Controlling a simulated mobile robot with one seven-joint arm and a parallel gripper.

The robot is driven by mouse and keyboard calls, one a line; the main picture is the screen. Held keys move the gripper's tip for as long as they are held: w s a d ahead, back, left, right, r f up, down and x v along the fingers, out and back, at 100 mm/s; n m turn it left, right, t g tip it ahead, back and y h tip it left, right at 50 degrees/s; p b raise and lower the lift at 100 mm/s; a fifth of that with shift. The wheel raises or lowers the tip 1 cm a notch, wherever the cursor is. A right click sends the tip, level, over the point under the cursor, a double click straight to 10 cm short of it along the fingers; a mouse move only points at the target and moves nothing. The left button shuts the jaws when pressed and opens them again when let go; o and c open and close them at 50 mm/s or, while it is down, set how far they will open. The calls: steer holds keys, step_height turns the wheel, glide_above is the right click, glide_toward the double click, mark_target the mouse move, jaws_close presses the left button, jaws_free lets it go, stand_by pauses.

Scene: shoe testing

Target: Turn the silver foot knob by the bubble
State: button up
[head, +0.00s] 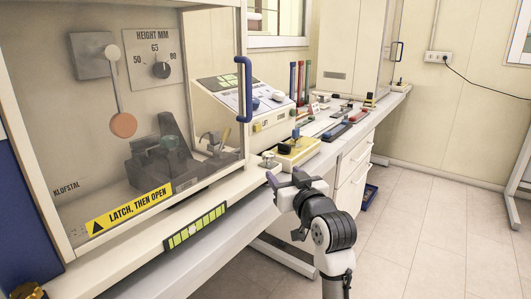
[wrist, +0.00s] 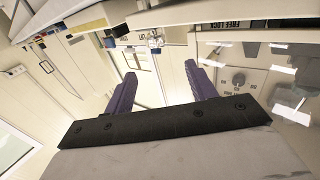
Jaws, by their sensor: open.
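A small silver knob (head: 268,160) stands at the right front corner of the cabinet base in the head view, beside a yellow block. The green bubble strip (head: 196,229) is on the base's front ledge, left of my gripper. My gripper (head: 286,179) is open and empty, in front of and slightly below the silver knob, apart from it as far as I can tell. In the wrist view my gripper (wrist: 160,72) shows two purple fingers spread apart. A small silver knob-like part (wrist: 155,42) shows beyond the gap between them.
The clear cabinet with a blue door handle (head: 244,88) stands at the left. A brass knob (head: 28,290) is at the bottom left. The yellow block (head: 298,152) and several tools line the bench to the right. The floor (head: 415,205) at the right is clear.

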mark_target(272, 158)
steer(key=p+x, duration=0.1)
steer(key=x, duration=0.8)
steer(key=d+p+x, duration=0.1)
steer(key=x, duration=0.3)
steer(key=shift+w+a+f+p, duration=0.2)
steer(key=shift+w+f+p, duration=0.1)
steer(key=shift+w, duration=0.2)
steer(key=shift+c, duration=0.4)
steer(key=c, duration=0.9)
steer(key=shift+f+b, duration=0.1)
steer(key=shift+b, duration=0.4)
